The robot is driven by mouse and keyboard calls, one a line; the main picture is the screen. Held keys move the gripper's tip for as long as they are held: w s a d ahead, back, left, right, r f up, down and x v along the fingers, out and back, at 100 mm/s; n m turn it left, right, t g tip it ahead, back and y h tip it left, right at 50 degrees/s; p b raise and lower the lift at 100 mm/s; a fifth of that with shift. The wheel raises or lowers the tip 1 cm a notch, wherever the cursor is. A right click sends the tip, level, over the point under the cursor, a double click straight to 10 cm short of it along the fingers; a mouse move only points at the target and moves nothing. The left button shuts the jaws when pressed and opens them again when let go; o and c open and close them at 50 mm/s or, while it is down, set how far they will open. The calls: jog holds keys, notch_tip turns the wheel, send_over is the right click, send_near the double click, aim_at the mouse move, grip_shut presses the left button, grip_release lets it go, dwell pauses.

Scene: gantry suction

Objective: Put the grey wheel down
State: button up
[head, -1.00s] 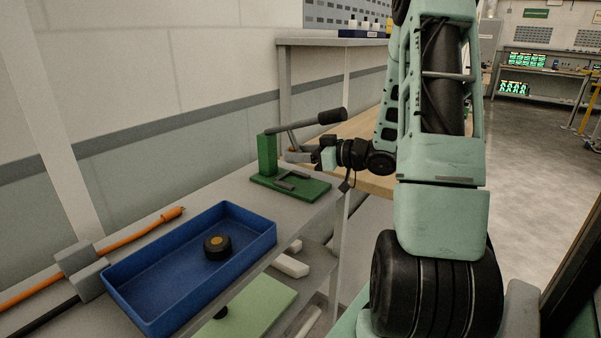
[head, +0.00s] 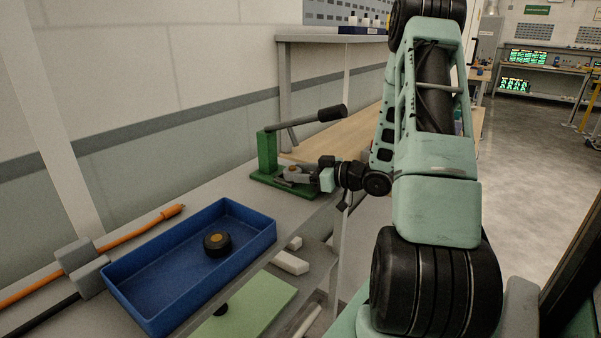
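My gripper (head: 308,177) is at the green lever press (head: 267,152), low over its base and pointing left. A small grey piece (head: 292,173), which looks like the grey wheel, is at the fingertips, over or on the press base. It is too small to tell whether it touches the base. The fingers are small and partly merge with it, so I cannot see whether they are closed on it.
The press lever with its black handle (head: 331,114) slants up to the right above my gripper. A blue tray (head: 128,266) holds a black wheel (head: 217,244) with an orange hub. Orange cable (head: 150,226) lies behind it. Bare grey bench (head: 213,192) lies between tray and press.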

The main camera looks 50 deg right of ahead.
jog(key=shift+o, duration=1.2)
jog(key=shift+r, duration=0.1)
jog(key=shift+r, duration=0.15)
jog(key=v, duration=1.2)
jog(key=shift+b, duration=0.45)
jog(key=shift+s, duration=0.1)
